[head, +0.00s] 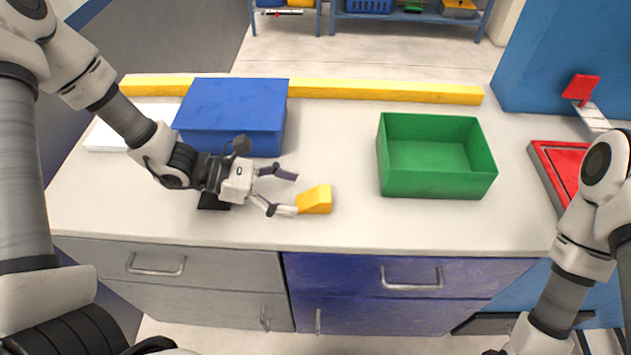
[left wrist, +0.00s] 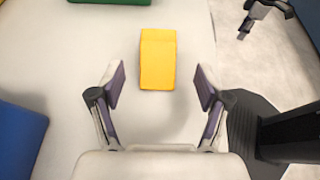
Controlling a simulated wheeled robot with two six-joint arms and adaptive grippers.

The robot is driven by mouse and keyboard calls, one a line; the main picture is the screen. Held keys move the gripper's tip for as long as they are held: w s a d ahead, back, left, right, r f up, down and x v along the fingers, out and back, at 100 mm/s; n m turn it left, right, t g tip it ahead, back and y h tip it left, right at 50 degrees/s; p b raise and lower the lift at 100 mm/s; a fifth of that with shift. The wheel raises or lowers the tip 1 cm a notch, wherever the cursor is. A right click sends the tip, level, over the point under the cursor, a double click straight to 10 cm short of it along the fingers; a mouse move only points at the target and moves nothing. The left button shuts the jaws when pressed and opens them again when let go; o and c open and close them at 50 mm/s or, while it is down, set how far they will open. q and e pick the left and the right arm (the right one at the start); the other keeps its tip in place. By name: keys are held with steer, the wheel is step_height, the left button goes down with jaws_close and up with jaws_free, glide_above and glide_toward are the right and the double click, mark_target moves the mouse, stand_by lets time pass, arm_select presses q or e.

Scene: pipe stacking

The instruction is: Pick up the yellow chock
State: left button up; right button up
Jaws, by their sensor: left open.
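The yellow chock (head: 315,199) is a small wedge-shaped block lying on the white worktop near its front edge. My left gripper (head: 293,193) is open, just to the left of the chock, with its fingers pointing right toward it. In the left wrist view the chock (left wrist: 158,58) lies just beyond the fingertips, roughly centred between the two open fingers (left wrist: 160,88).
A blue box (head: 232,112) stands behind my left gripper. An open green bin (head: 437,185) stands right of the chock. A long yellow bar (head: 385,92) lies along the back. A red tray (head: 541,150) is at the far right. The worktop between chock and bin is clear.

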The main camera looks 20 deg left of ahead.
mark_target(314, 196)
arm_select(q)
steer(key=x, duration=0.7)
steer(key=shift+w+d, duration=0.3)
steer(key=shift+d, duration=0.1)
steer(key=shift+a, duration=0.1)
steer(key=c, duration=1.3)
